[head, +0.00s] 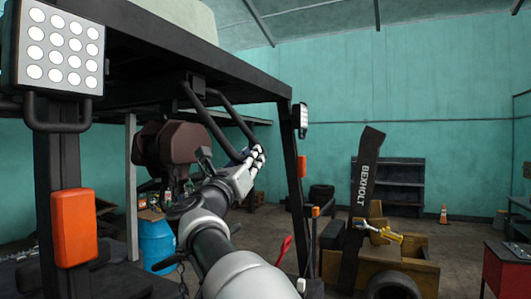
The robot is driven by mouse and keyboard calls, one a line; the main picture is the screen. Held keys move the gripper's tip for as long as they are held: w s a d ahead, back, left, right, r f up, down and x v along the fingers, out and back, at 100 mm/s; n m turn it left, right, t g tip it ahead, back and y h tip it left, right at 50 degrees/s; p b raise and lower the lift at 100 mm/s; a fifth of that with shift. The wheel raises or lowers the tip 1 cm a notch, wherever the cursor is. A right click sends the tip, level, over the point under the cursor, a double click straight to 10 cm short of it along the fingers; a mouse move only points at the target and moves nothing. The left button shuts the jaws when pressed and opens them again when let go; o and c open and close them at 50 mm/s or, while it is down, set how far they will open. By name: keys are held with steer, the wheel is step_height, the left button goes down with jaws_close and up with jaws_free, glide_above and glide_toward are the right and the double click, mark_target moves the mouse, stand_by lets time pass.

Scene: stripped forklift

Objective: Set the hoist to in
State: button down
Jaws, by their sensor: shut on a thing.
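My gripper (257,153) is at the end of my arm, under the dark roof frame of the stripped forklift. It is shut on the lower end of a dark bent bar (222,111), which slopes down to the right from a bracket under the roof. The bar looks like a two-sided handle. I cannot tell for sure whether this bar is the hoist's handle, and no marking for "in" is readable. My fingers hide the end of the bar.
The roof frame (197,51) and its right post (291,160) are close to my arm. A brown rounded part (172,146) is left of my gripper, and a blue barrel (156,243) stands below. A yellow machine (412,266) and dark shelves (400,183) are at the right.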

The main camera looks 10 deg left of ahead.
steer(key=shift+a+r, duration=0.1)
stand_by(0.3)
steer(key=c, duration=1.8)
jaws_free()
steer(key=o, duration=0.3)
steer(key=shift+w+a, duration=0.1)
steer(key=shift+a, duration=0.1)
steer(key=shift+d, duration=0.15)
steer(key=shift+s+a+f, duration=0.2)
steer(key=shift+s+f, duration=0.05)
steer(key=shift+s, duration=0.05)
steer(key=v, duration=1.1)
steer(key=shift+s+d, duration=0.1)
steer(key=shift+s, duration=0.1)
